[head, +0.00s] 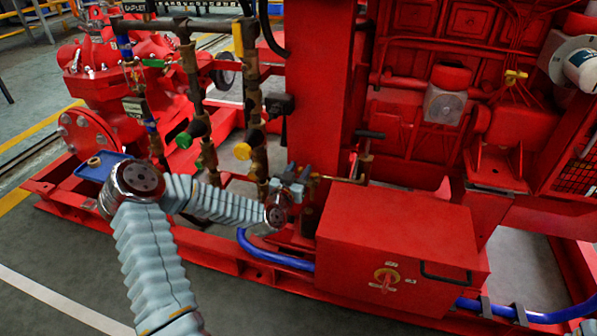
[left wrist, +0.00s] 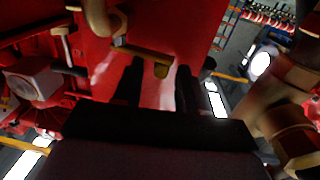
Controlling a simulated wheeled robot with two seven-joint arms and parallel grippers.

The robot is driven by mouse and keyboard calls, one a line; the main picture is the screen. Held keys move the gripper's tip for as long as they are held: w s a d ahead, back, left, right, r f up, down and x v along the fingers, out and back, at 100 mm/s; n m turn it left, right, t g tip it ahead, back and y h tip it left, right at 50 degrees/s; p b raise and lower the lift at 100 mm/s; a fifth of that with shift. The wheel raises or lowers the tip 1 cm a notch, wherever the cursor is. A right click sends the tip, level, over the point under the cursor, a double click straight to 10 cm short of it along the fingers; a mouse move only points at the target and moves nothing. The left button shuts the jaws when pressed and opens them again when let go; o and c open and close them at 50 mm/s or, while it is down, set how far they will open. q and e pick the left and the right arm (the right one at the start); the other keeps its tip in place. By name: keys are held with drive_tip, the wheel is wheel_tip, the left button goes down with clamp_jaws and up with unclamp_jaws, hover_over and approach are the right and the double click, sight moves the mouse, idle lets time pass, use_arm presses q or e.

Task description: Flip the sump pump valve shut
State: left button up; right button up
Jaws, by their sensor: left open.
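A small valve lever (left wrist: 148,58), yellow-tipped on a brass-coloured stem, shows in the left wrist view, just ahead of the gap between my left fingers. In the head view a small brass-coloured fitting (head: 332,179) sits beside the red upright, close to my left gripper; I take it to be the same valve, but it is small there. My left gripper (head: 298,174) is open and holds nothing; its two dark fingers also show apart in the left wrist view (left wrist: 158,82). I cannot tell whether a finger touches the lever. My right gripper is not in view.
A red box (head: 400,235) with a yellow-and-red switch stands right of my gripper. A blue hose (head: 272,257) runs below. Floor at the lower left is clear.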

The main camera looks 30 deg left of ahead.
use_arm(q)
clamp_jaws()
drive_tip(key=h+b, duration=0.1)
drive_tip(key=m+h+b, duration=0.2)
drive_tip(key=shift+w+a, duration=0.35)
drive_tip(key=shift+w, duration=0.05)
unclamp_jaws()
